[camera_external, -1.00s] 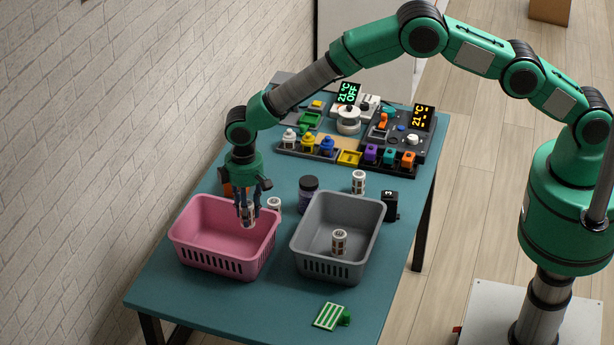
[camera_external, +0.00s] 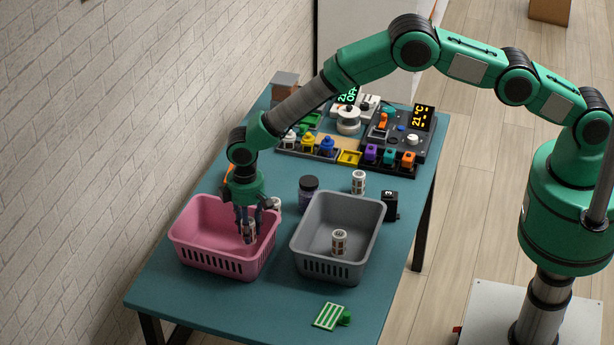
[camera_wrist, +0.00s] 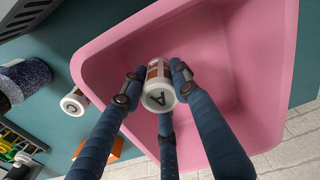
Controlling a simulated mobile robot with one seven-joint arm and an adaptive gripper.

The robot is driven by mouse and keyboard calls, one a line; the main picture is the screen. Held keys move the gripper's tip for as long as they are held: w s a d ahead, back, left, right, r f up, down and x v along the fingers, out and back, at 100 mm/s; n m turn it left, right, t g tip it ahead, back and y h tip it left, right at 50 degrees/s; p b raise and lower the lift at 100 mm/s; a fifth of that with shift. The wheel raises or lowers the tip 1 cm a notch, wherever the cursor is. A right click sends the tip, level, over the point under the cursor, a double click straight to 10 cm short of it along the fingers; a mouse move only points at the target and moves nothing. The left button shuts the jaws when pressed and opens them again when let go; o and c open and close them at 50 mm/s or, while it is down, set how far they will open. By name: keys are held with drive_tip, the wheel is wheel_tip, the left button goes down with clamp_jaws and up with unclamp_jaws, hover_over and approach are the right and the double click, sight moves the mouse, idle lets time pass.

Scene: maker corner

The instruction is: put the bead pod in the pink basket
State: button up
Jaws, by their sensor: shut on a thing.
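The bead pod (camera_external: 250,233) is a small white cylinder with brown markings. My gripper (camera_external: 246,216) is shut on it and holds it inside the pink basket (camera_external: 204,260), towards the basket's right side. In the wrist view the pod (camera_wrist: 158,92) sits between dark fingers with its white end, marked with a letter A, facing the camera. The pink basket (camera_wrist: 262,72) spreads around and beneath it there. I cannot tell whether the pod touches the basket floor.
A grey basket (camera_external: 313,264) stands to the right with a similar pod (camera_external: 339,242) inside. Other similar pods (camera_external: 359,182) (camera_wrist: 74,102) and a dark jar (camera_external: 309,190) stand behind the baskets. A green striped item (camera_external: 329,316) lies near the front.

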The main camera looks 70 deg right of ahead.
drive_tip(key=shift+f, duration=1.85)
drive_tip(key=shift+f, duration=0.15)
drive_tip(key=o, duration=1.1)
drive_tip(key=shift+o, duration=0.2)
wheel_tip(320, 180, up, 12)
drive_tip(key=shift+r, duration=0.15)
